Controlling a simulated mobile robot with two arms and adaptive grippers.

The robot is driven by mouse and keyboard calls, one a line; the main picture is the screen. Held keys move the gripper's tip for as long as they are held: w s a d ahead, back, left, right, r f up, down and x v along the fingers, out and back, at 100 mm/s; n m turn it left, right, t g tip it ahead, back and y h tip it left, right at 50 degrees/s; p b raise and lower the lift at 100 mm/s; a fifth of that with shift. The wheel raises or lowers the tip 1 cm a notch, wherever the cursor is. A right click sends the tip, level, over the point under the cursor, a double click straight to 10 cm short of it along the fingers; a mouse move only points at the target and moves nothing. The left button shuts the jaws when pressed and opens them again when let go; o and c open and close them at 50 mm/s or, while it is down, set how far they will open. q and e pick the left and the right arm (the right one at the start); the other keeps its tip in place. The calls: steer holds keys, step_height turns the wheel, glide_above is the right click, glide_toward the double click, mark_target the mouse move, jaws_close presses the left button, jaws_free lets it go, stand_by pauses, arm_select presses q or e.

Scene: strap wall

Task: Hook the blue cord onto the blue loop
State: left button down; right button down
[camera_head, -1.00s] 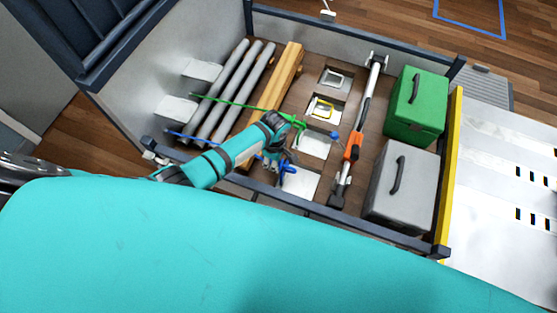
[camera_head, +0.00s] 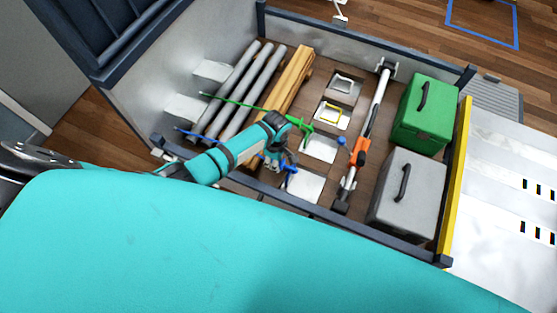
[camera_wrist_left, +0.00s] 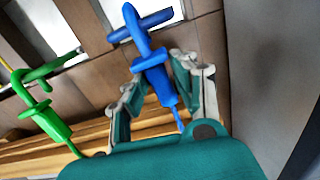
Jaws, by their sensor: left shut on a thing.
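My left gripper (camera_head: 284,158) is over the bed. In the left wrist view its fingers (camera_wrist_left: 160,90) are closed around the blue hook (camera_wrist_left: 155,72) at the end of the blue cord. The hook's tip points away from the palm, with a blue crosspiece at its top. In the head view the blue hook (camera_head: 291,170) shows just beyond the fingers, near the nearest white plate (camera_head: 305,187). The blue cord (camera_head: 196,136) runs from the left side wall. I cannot clearly tell which blue part is the loop. My right gripper is out of view.
A green cord (camera_head: 240,103) with a green hook (camera_head: 308,130) crosses just behind the gripper. Grey pipes (camera_head: 243,90) and wooden beams (camera_head: 293,75) lie left. The bed's dark rail (camera_head: 330,218) is in front.

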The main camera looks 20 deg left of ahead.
arm_select(q)
steer(key=shift+a, duration=0.2)
steer(key=c, duration=1)
jaws_free()
steer(key=shift+o, duration=0.2)
step_height(320, 180, up, 12)
